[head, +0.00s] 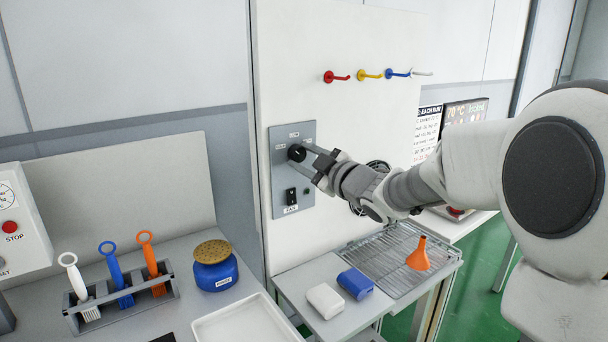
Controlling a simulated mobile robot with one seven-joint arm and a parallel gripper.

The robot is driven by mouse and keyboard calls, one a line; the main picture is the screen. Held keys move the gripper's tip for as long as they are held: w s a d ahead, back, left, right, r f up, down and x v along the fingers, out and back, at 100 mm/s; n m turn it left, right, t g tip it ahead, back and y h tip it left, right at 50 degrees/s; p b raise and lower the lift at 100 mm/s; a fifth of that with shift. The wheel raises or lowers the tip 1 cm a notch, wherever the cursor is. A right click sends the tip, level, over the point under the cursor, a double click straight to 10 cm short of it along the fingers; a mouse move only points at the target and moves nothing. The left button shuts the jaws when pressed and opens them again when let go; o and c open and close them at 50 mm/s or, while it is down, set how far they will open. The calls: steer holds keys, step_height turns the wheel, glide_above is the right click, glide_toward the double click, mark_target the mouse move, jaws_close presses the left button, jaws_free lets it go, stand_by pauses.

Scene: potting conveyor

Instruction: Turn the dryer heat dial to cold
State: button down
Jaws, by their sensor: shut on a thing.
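The dryer heat dial (297,152) is a black round knob on a grey control panel (279,192) fixed to a white upright board. Small labels sit around the dial, too small to read. My gripper (308,158) reaches in from the right and is shut on the dial, with its fingers at the knob's edge. The fingers partly cover the dial's right side. I cannot tell which label the dial points at.
Below the dial are a black switch (291,196) and a label reading FAN. Coloured hooks (370,74) are above. A wire rack (385,256) with an orange funnel (418,256) is below, beside white (325,300) and blue (355,283) blocks. A brush holder and blue jar (215,272) stand left.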

steer(key=shift+n+b, duration=1.3)
steer(key=shift+n, duration=0.2)
steer(key=shift+c, duration=1.9)
jaws_free()
steer(key=p+v, duration=0.1)
steer(key=v, duration=1.6)
steer(key=shift+s+p, duration=0.2)
steer(key=shift+p, duration=0.1)
steer(key=shift+d+r, duration=0.1)
steer(key=shift+d, duration=0.05)
